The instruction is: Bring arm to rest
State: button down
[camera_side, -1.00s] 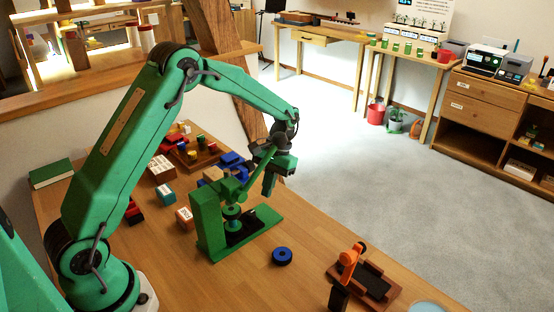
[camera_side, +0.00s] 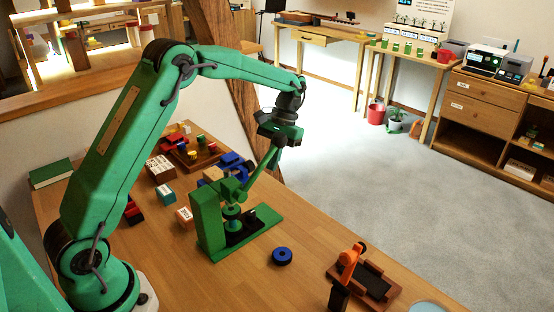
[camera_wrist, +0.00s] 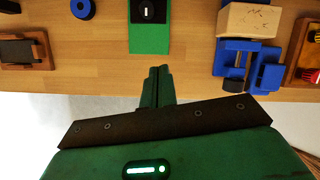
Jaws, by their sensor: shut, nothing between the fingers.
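My gripper (camera_side: 281,130) is at the end of my green arm, raised above the far side of the wooden table (camera_side: 178,262). In the side view it is above and beyond the green press (camera_side: 208,222), near the upper end of the press's lever (camera_side: 266,165); whether they touch I cannot tell. In the wrist view my gripper's fingers (camera_wrist: 158,76) are together with nothing between them. They point toward the table edge, with the press's green base (camera_wrist: 150,36) ahead of them.
A blue ring (camera_side: 282,256) lies right of the press. An orange and black device (camera_side: 352,262) stands near the front right. A blue vise with a wood block (camera_wrist: 248,22) shows in the wrist view. A tray (camera_side: 196,156) and small boxes stand behind the press. Carpet lies beyond the table.

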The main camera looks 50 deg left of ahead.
jog(key=shift+r, duration=0.15)
jog(key=s+d+r+m+t, duration=0.1)
jog(key=s+d+r+t, duration=0.15)
jog(key=s+r, duration=0.5)
jog(key=s+d+r+m+t, duration=0.1)
jog(key=s+r+t, duration=0.3)
jog(key=s+r, duration=0.4)
jog(key=s+d+f+t, duration=0.1)
jog(key=s+f+t, duration=0.2)
jog(key=s, duration=0.7)
jog(key=shift+s+d+m, duration=0.15)
jog(key=shift+d+m, duration=0.05)
jog(key=shift+m, duration=0.2)
